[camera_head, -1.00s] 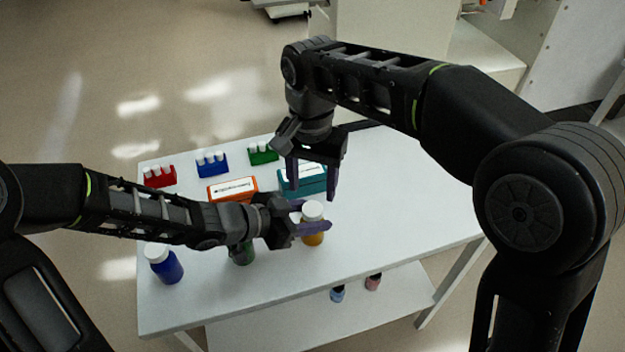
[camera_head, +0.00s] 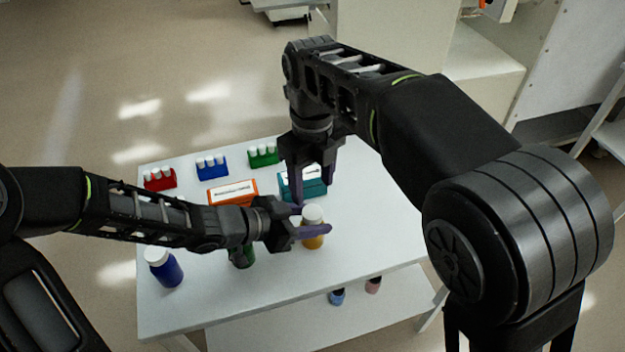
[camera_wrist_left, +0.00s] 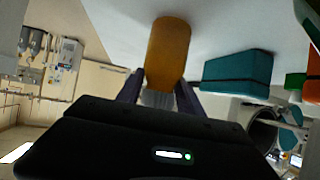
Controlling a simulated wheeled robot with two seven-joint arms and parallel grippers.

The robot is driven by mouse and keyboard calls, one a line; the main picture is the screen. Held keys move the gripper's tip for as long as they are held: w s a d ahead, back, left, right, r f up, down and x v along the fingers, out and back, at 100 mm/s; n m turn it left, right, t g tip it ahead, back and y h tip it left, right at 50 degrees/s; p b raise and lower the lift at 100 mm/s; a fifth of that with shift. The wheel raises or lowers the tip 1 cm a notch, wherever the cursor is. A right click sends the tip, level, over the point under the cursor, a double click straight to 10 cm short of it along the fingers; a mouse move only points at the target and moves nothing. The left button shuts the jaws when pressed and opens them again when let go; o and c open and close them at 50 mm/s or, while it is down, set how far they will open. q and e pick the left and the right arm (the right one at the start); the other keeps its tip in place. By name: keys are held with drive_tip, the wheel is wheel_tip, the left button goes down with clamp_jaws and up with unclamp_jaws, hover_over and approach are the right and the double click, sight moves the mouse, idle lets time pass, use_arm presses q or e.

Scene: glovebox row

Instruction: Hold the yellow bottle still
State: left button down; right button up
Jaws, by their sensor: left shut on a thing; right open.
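The yellow bottle (camera_head: 313,241) with a white cap stands upright on the white table (camera_head: 230,290). My left gripper (camera_head: 312,222) is shut on it from the left, with its purple fingers on either side. In the left wrist view the yellow bottle (camera_wrist_left: 168,55) shows amber between the two fingers (camera_wrist_left: 158,92). My right gripper (camera_head: 313,188) is open and points down, just behind the bottle's cap and in front of the teal box (camera_head: 305,188). Its fingers are apart from the cap as far as I can tell.
A blue bottle (camera_head: 165,268) stands at the table's left, and a green bottle (camera_head: 243,257) is partly hidden under my left arm. An orange box (camera_head: 233,191) and red, blue and green racks (camera_head: 263,155) sit farther back. Small bottles (camera_head: 373,285) stand on the lower shelf.

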sight(313, 211)
use_arm(q)
drive_tip(key=shift+s+f, duration=0.1)
drive_tip(key=shift+f, duration=0.1)
use_arm(e)
drive_tip(key=shift+f, duration=0.2)
drive_tip(key=shift+f, duration=3.85)
drive_tip(key=shift+c, duration=0.4)
clamp_jaws()
drive_tip(key=shift+o, duration=0.8)
unclamp_jaws()
drive_tip(key=shift+r, duration=0.1)
drive_tip(key=shift+r, duration=2.2)
drive_tip(key=shift+c, duration=0.4)
